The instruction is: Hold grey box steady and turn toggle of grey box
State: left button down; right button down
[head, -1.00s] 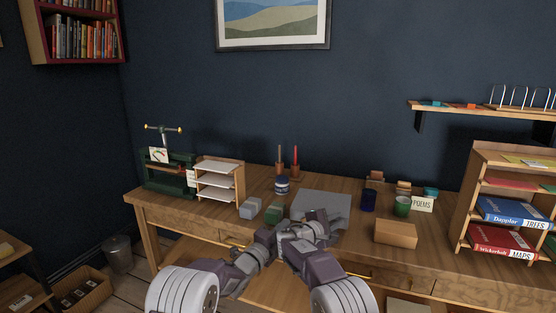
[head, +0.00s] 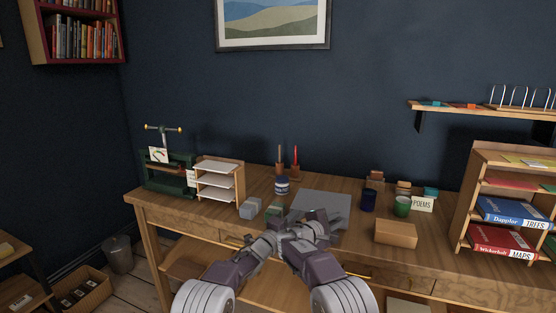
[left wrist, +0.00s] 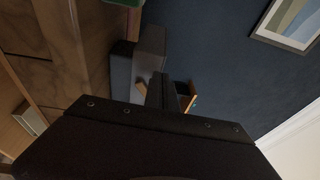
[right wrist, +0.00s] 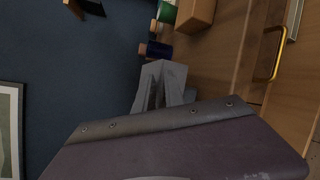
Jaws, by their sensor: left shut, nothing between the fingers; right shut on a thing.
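A grey box (left wrist: 150,42) shows in the left wrist view, just past the fingertips of my left gripper (left wrist: 162,88). A small brown piece shows beside the fingers; I cannot tell if it is the toggle. My left gripper (head: 270,237) is shut and empty, close to my right one in the head view. My right gripper (head: 292,228) is shut on a grey thing, apparently the box, which the grippers and arms mostly hide in the head view. In the right wrist view the grey fingers of that gripper (right wrist: 160,88) blend with what they hold.
A grey mat (head: 325,203) lies behind the grippers.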

pick_arm(q)
jog(key=shift+s+d+f, duration=0.15)
jog(key=shift+d+f, duration=0.15)
jog(key=shift+d, duration=0.2)
dwell(1.0)
jog(key=shift+a+f, duration=0.1)
jog(key=shift+f, duration=1)
dwell(0.4)
jog(key=shift+a+f, duration=0.15)
jog(key=shift+a, duration=0.1)
